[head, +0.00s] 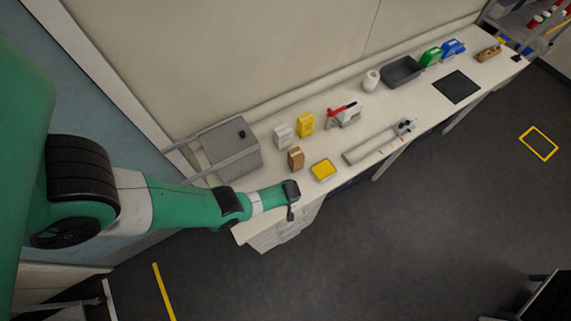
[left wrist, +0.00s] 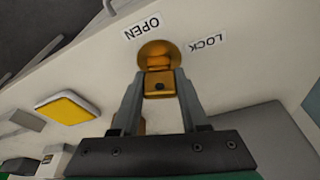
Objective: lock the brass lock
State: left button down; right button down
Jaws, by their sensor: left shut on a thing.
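The brass lock (left wrist: 157,50) shows in the left wrist view, a round gold-coloured fitting in a white surface with a raised block at its near side. A label "OPEN" (left wrist: 141,27) is to its upper left and a label "LOCK" (left wrist: 207,43) to its right. My left gripper (left wrist: 159,84) is shut on the raised block of the lock, one finger on each side. In the head view my left gripper (head: 291,212) is at the near end of the bench, and the lock cannot be made out there. My right gripper is in neither view.
The white bench (head: 413,135) carries a grey box (head: 228,150), a yellow-topped pad (head: 323,170), small cartons, a long grey rail (head: 375,146) and a dark tray (head: 401,71). The pad also shows in the left wrist view (left wrist: 68,106). Open floor lies in front.

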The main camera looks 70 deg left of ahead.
pick_arm(q)
jog(key=shift+s, duration=0.1)
jog(key=n+g, duration=0.1)
jog(key=n, duration=0.3)
jog(key=shift+c, duration=2.3)
grip_release()
jog(key=shift+s, duration=0.1)
jog(key=shift+o, duration=0.6)
